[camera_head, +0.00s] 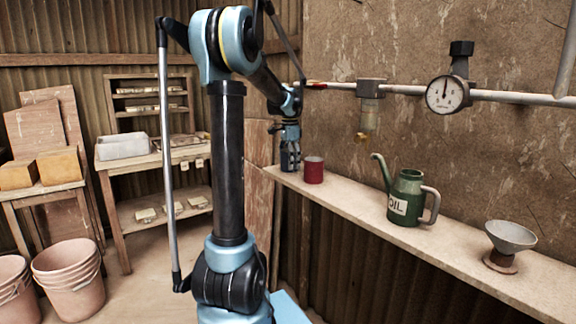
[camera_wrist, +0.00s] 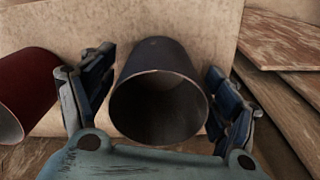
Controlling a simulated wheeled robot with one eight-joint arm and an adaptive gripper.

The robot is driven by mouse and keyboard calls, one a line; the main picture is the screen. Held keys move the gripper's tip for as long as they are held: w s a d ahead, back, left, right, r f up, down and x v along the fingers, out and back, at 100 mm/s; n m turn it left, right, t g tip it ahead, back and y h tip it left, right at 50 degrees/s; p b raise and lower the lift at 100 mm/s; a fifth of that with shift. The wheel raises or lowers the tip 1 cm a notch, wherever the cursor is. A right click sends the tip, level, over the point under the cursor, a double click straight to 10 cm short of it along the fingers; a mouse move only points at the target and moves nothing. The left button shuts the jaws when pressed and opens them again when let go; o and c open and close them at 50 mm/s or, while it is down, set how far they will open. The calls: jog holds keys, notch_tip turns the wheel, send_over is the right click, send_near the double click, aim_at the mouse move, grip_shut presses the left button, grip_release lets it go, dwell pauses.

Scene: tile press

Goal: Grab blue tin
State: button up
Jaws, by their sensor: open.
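A dark blue-grey tin (camera_wrist: 160,60) stands between the two fingers of my gripper (camera_wrist: 158,85) in the wrist view, its open round mouth facing the camera. The fingers are open, one on each side of the tin, with a narrow gap showing on the left; contact on the right is hard to tell. In the head view my gripper (camera_head: 290,157) points down at the far left end of the shelf, and its fingers largely hide the tin there.
A red tin (camera_head: 314,171) stands just right of my gripper on the narrow shelf (camera_head: 350,199); the wrist view shows it at left (camera_wrist: 24,90). A green oil can (camera_head: 406,197) and a grey funnel (camera_head: 511,236) stand farther along. A pipe with a gauge (camera_head: 447,95) runs above.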

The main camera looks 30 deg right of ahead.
jog(key=shift+f, duration=0.3)
jog(key=shift+c, duration=0.5)
jog(key=c, duration=1.1)
jog(key=shift+o, duration=0.2)
jog(key=shift+o, duration=0.2)
